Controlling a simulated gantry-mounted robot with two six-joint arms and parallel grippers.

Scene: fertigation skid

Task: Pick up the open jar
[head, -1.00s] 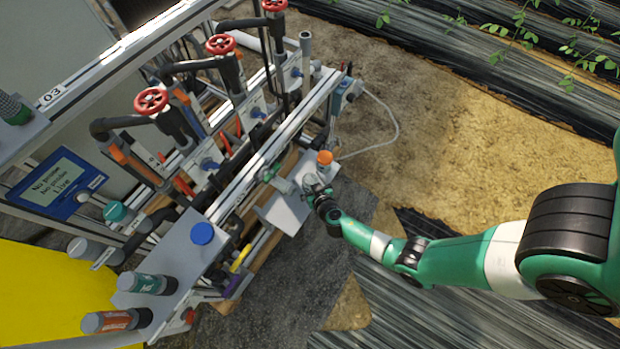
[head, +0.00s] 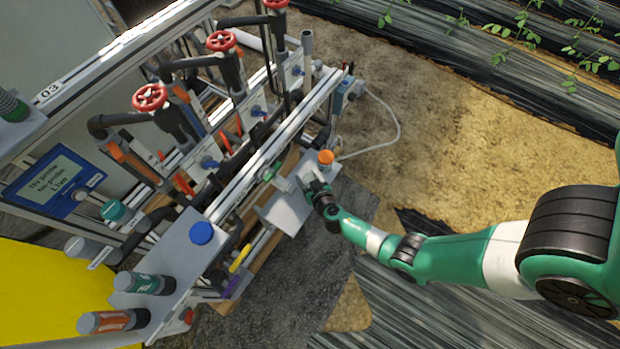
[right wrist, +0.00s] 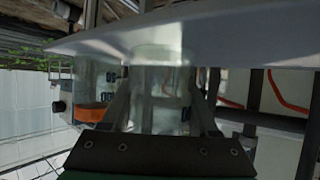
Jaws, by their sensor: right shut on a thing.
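The open jar (right wrist: 158,92) is clear and glassy and stands between the two fingers of my right gripper (right wrist: 162,100) in the right wrist view, which looks upside down. Its base end meets the pale shelf plate, and I cannot tell whether it is lifted clear. In the head view my right gripper (head: 313,185) is at the grey shelf (head: 285,212) on the skid's side, and the jar is too small and covered to make out. The gripper is shut on the jar. My left gripper is not in view.
An orange-capped container (head: 326,157) stands close beside my right gripper; its orange cap (right wrist: 92,113) also shows in the right wrist view. Pipes with red handwheels (head: 150,97) and a blue-lidded item (head: 202,233) are to the left. Open ground lies to the right.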

